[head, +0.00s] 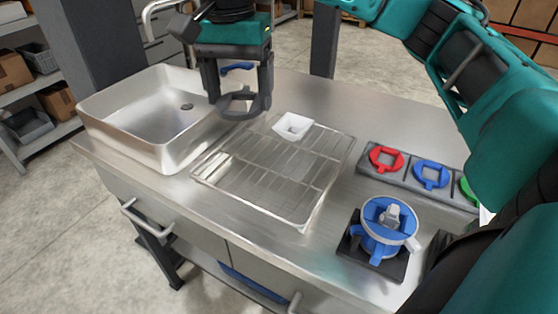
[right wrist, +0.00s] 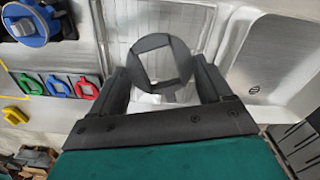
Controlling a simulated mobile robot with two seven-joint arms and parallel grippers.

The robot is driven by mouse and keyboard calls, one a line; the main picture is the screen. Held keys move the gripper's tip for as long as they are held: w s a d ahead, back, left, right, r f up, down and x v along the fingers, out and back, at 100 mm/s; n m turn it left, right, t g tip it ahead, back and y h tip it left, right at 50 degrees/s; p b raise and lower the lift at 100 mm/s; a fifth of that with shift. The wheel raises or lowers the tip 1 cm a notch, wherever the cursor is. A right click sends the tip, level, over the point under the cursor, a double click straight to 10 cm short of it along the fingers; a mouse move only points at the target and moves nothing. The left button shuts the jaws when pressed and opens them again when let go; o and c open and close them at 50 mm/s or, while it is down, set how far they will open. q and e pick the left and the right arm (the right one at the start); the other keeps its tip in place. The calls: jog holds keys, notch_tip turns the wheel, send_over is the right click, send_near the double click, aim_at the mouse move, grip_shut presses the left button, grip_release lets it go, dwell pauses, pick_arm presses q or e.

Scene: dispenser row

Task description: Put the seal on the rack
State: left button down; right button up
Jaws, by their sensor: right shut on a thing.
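My right gripper (head: 241,97) is shut on the seal (head: 243,115), a flat dark grey ring with a squarish hole. The seal also shows between the fingers in the right wrist view (right wrist: 138,68). It is held in the air, beside the sink's right side and over the back left of the rack in the head view. The rack (head: 262,182) is a shiny wire grid lying on the steel counter. A small white square dish (head: 293,126) sits at its back edge. My left gripper is not in view.
The sink (head: 128,133) with raised walls is left of the rack. To the right, a grey holder (head: 408,176) carries red, blue and green rings. A blue round fixture (head: 384,228) stands on a black base in front. Most of the rack is bare.

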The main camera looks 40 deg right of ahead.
jog(key=r+m, duration=0.1)
jog(key=s+d+r+m+b, duration=0.1)
jog(key=r, duration=0.1)
jog(key=r+m, duration=0.1)
jog(key=m, duration=0.1)
jog(key=shift+s+d+r, duration=0.15)
jog(key=shift+s+r, duration=0.1)
jog(key=shift+r, duration=0.15)
jog(key=shift+s+m+b, duration=0.1)
jog(key=shift+m+b, duration=0.2)
jog(key=b, duration=0.3)
send_near(259, 176)
jog(key=shift+d+f+b, duration=0.15)
jog(key=shift+f+b, duration=0.45)
jog(key=shift+f, duration=0.25)
notch_tip(259, 176, down, 4)
jog(key=shift+f, duration=0.45)
pick_arm(q)
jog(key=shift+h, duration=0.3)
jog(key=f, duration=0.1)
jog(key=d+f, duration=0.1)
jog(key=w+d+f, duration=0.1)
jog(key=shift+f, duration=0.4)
jog(key=shift+b, duration=0.35)
